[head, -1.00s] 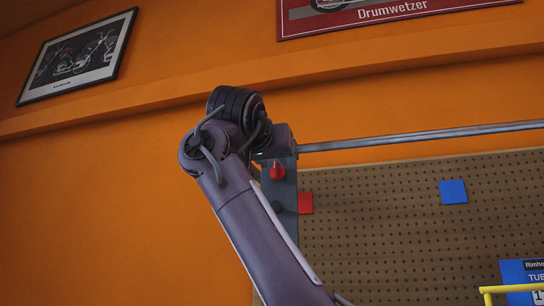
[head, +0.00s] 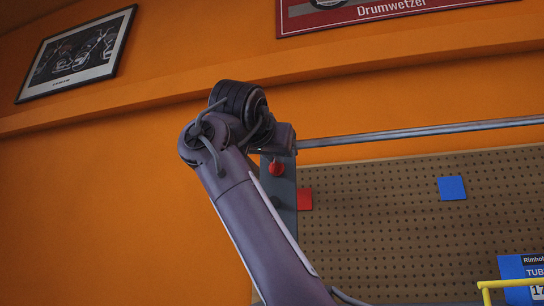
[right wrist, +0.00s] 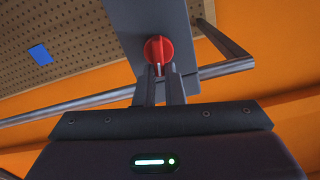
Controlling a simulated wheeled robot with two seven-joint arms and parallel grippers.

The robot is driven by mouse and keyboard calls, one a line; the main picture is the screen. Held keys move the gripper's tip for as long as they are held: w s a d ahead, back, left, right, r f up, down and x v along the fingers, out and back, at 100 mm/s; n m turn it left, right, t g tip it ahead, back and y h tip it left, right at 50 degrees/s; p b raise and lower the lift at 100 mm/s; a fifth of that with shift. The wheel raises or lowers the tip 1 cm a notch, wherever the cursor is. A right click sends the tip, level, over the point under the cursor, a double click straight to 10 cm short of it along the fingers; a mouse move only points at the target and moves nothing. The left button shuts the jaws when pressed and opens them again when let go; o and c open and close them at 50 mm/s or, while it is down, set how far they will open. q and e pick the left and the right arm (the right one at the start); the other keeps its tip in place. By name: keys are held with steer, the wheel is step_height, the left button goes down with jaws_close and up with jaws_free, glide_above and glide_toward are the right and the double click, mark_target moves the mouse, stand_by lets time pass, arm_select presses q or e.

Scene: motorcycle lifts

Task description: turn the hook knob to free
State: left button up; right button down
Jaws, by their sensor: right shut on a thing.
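The red hook knob (head: 277,168) sits on a grey upright plate (head: 284,188) beside the pegboard, its upper part covered by my right wrist. In the right wrist view the knob (right wrist: 158,48) is a round red disc with a raised grip. My right gripper (right wrist: 159,70) is shut on that grip, one finger on each side. In the head view my right arm hides its fingertips. My left gripper is in neither view.
A metal rail (head: 420,132) runs right from the plate above the pegboard (head: 380,230). A red square (head: 304,199) and a blue square (head: 452,188) mark the board. A yellow frame (head: 510,284) stands at the lower right. The orange wall (head: 90,210) is open at left.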

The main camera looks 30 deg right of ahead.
steer(key=m, duration=0.8)
steer(key=s+f+m, duration=0.1)
steer(key=m, duration=0.2)
steer(key=shift+d+m, duration=0.4)
steer(key=shift+f+m+p, duration=0.25)
steer(key=shift+m+p, duration=0.05)
steer(key=shift+m, duration=0.65)
steer(key=shift+f+m+p, duration=0.2)
steer(key=shift+m+p, duration=0.05)
steer(key=shift+m, duration=0.7)
steer(key=c, duration=1.5)
jaws_free()
